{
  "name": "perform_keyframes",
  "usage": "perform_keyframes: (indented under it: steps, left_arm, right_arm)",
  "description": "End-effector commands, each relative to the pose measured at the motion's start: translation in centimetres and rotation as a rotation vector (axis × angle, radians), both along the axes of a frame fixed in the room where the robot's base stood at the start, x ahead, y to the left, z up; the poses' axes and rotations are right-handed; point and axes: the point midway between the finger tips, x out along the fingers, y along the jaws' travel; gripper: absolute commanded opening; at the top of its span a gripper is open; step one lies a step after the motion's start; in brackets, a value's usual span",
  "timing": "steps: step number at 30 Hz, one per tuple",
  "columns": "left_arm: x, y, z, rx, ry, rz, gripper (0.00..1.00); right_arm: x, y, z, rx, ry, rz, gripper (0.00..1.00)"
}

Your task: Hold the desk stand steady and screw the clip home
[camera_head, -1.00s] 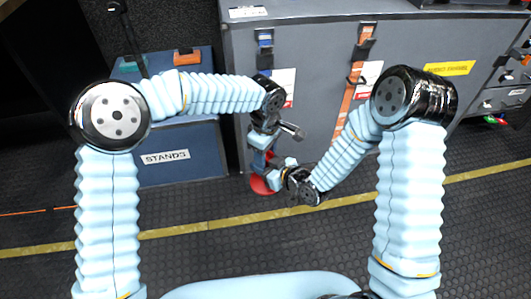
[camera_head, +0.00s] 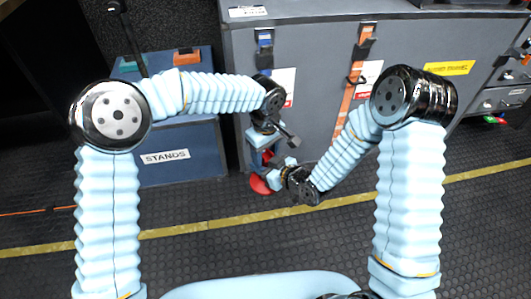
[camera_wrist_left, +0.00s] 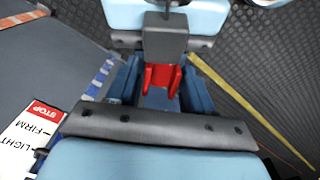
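My left gripper (camera_head: 262,143) points downward in front of the grey case. Just below it is a red round piece (camera_head: 260,186), which looks like the base of the desk stand. A short dark rod-like piece (camera_head: 291,138), possibly the clip, sticks out to the right of this gripper. My right gripper (camera_head: 279,171) comes in from the right, close beside the stand. In the left wrist view, a grey block (camera_wrist_left: 165,38) and a red forked part (camera_wrist_left: 160,78) show between dark blue sides. The grippers hide most of the stand, and finger contact is unclear.
A large grey case (camera_head: 320,100) with orange and blue straps stands right behind the grippers. A blue box labelled STANDS (camera_head: 180,160) is at the left. The dark ribbed floor (camera_head: 300,250) with a yellow line is clear in front.

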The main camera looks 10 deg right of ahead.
Motion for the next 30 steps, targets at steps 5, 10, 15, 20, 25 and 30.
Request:
perform_keyframes:
  steps: [5,10,15,20,25,30]
  left_arm:
    - [0.0,0.0,0.0,0.000,0.000,0.001,0.65]
    - [0.0,0.0,0.0,0.000,0.000,0.001,0.65]
    - [0.1,0.1,1.1,0.002,-0.003,0.002,0.65]
    - [0.1,0.0,3.3,0.000,-0.004,0.002,0.65]
    - [0.0,0.0,4.5,0.001,0.000,0.001,0.65]
    - [0.0,0.0,4.5,0.001,0.001,0.001,0.65]
  right_arm:
    - [0.0,0.0,0.0,0.001,-0.001,0.000,0.00]
    - [0.0,0.0,0.0,0.001,-0.001,0.000,0.00]
    - [0.0,0.0,0.1,0.001,-0.001,0.000,0.00]
    - [0.0,0.0,0.1,0.000,-0.001,-0.001,0.00]
    - [0.0,0.0,0.0,0.000,-0.001,-0.001,0.00]
    - [0.0,0.0,0.0,0.000,-0.001,-0.001,0.00]
